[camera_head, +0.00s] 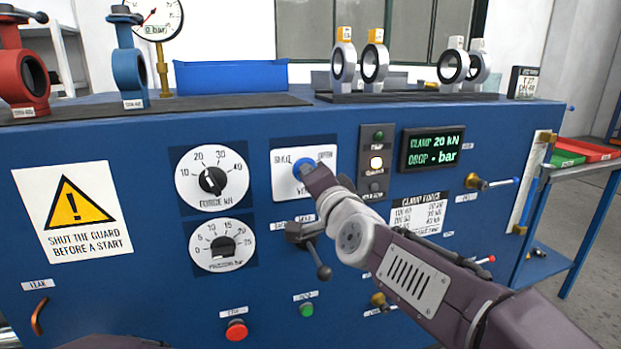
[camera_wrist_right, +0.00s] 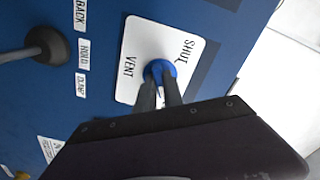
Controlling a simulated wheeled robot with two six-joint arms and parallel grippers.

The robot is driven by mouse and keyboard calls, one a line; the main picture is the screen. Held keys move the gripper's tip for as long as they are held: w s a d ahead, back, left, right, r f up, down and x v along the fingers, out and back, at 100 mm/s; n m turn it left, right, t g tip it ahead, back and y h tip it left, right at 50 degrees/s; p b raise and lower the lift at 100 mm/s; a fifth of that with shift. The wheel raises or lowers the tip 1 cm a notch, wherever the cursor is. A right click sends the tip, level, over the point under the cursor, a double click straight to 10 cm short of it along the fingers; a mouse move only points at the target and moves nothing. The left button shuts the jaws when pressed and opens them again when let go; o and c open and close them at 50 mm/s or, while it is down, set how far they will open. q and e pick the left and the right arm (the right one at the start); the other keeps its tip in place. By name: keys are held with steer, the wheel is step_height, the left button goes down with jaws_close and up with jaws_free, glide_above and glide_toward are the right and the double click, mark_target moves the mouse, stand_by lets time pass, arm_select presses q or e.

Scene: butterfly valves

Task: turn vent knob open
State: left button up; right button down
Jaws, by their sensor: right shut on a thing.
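The vent knob (camera_head: 303,168) is a small blue knob on a white plate (camera_head: 283,190) on the front of the blue panel. The plate carries the words SHUT and VENT; the rest of its print is partly hidden by my arm. In the right wrist view the blue knob (camera_wrist_right: 159,70) sits between the two dark fingers of my right gripper (camera_wrist_right: 160,92), which is shut on it. The knob's pointer cannot be made out. In the head view my right gripper (camera_head: 312,182) reaches the knob from the lower right. My left gripper is not in view.
A black lever (camera_head: 308,240) sticks out just below the plate. Two dials, a force dial (camera_head: 212,180) and a pressure dial (camera_head: 222,246), are to the left. Lit buttons (camera_head: 376,162) and a display (camera_head: 431,149) are to the right. Valves stand on top.

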steer(key=shift+f, duration=0.1)
steer(key=c, duration=1.5)
jaws_free()
steer(key=shift+o, duration=0.2)
steer(key=p+v, duration=0.5)
steer(key=v, duration=0.4)
steer(key=shift+p, duration=0.35)
